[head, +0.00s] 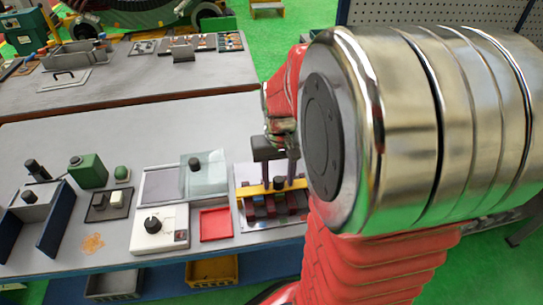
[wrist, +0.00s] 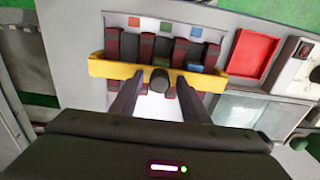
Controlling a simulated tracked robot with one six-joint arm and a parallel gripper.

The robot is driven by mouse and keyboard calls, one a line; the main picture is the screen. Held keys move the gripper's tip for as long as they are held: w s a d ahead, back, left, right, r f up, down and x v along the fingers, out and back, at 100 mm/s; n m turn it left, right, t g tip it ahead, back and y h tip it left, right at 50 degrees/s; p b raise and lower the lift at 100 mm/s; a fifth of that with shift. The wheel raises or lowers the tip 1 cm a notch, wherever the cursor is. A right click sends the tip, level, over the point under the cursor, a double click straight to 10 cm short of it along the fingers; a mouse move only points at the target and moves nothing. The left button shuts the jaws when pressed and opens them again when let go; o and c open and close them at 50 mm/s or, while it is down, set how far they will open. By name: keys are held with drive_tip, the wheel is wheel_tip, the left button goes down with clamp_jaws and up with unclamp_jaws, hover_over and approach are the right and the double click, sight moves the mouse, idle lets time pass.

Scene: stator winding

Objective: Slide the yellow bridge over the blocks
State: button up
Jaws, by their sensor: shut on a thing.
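The yellow bridge (wrist: 108,69) is a long bar with a dark round knob (wrist: 159,80) in its middle. My gripper (wrist: 158,88) is shut on that knob, one finger on each side. In the head view the yellow bridge (head: 255,189) lies across the blocks, below my gripper (head: 279,176). The dark red and dark blocks (wrist: 131,48) stand in a row on a pale plate, partly hidden under the bridge. In the head view the blocks (head: 260,207) show in front of the bar. I cannot tell whether the bar touches them.
A red tray (wrist: 254,55) lies beside the plate; it also shows in the head view (head: 215,224). A white box with a black knob (head: 158,229) and a clear-lidded case (head: 206,176) stand left of it. The grey table (head: 130,142) has free room behind.

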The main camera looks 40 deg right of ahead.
drive_tip(key=shift+s+a+f, duration=0.15)
drive_tip(key=shift+s+f, duration=0.3)
drive_tip(key=shift+f, duration=0.1)
drive_tip(key=o, duration=0.3)
drive_tip(key=shift+o, duration=0.2)
drive_tip(key=shift+w+r, duration=0.15)
drive_tip(key=shift+r, duration=1.45)
drive_tip(key=shift+w+r, duration=0.1)
drive_tip(key=shift+r, duration=1.5)
drive_tip(key=shift+f, duration=0.1)
drive_tip(key=shift+s+f, duration=0.2)
drive_tip(key=shift+f, duration=0.2)
drive_tip(key=shift+s+a+r, duration=0.1)
drive_tip(key=shift+s+a, duration=0.15)
drive_tip(key=shift+a, duration=0.1)
drive_tip(key=s+a+r+n+t, duration=0.2)
drive_tip(key=a+r, duration=0.2)
drive_tip(key=a, duration=0.4)
drive_tip(key=s+a+r+n+t, duration=0.3)
drive_tip(key=a, duration=0.5)
drive_tip(key=shift+a+r, duration=0.35)
drive_tip(key=shift+a, duration=0.05)
drive_tip(key=shift+s, duration=0.1)
